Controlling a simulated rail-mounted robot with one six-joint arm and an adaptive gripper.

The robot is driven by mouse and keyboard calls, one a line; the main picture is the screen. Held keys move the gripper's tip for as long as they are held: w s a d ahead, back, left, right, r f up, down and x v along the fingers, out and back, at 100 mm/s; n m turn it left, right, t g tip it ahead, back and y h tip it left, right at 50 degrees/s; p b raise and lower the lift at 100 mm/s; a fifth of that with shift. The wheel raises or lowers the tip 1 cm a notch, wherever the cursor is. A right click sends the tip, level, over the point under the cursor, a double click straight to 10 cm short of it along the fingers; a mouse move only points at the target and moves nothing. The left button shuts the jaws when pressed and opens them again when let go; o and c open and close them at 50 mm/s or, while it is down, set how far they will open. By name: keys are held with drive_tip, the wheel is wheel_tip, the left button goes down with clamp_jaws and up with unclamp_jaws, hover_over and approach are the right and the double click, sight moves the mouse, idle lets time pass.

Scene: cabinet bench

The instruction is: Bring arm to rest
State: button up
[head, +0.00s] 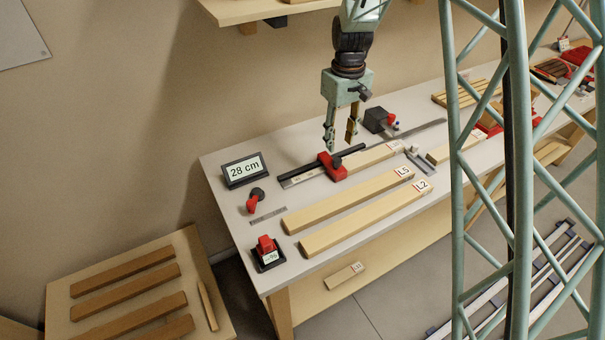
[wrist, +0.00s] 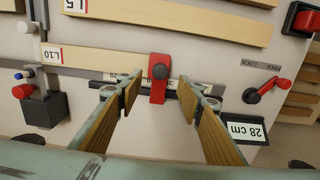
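My gripper (head: 341,139) hangs above the bench, pointing down. In the wrist view its two wood-faced fingers (wrist: 163,100) stand apart with nothing between them, so it is open and empty. Below it a red stop block (head: 331,167) with a dark knob sits on the dark measuring rail; the block shows just beyond the fingertips in the wrist view (wrist: 159,90). I cannot tell the exact height of the fingers above it.
Boards L5 (head: 345,202) and L2 (head: 365,219) lie at the bench front. Board L10 (wrist: 95,59) lies along the rail. A 28 cm display (head: 245,170), a red-handled lock (head: 255,200) and a red switch (head: 267,252) stand at the left. A black block (head: 377,120) stands behind.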

idle(0.4)
drive_tip(key=s+d+r+m+t+b, duration=0.1)
drive_tip(key=s+d+r+b, duration=0.15)
drive_tip(key=s+r, duration=0.8)
drive_tip(key=s+d+r+m+t+b, duration=0.15)
drive_tip(key=s+d+r, duration=0.25)
drive_tip(key=s+r, duration=0.7)
drive_tip(key=s+d+r+m+b, duration=0.1)
drive_tip(key=s+b, duration=0.1)
drive_tip(key=s, duration=1.1)
drive_tip(key=s+d+r+m+t+b, duration=0.1)
drive_tip(key=s+d+r+m+b, duration=0.1)
drive_tip(key=s, duration=1.2)
drive_tip(key=shift+s, duration=0.2)
drive_tip(key=shift+d+t, duration=0.1)
drive_tip(key=shift+t, duration=0.15)
drive_tip(key=shift+c, duration=0.5)
idle(1.1)
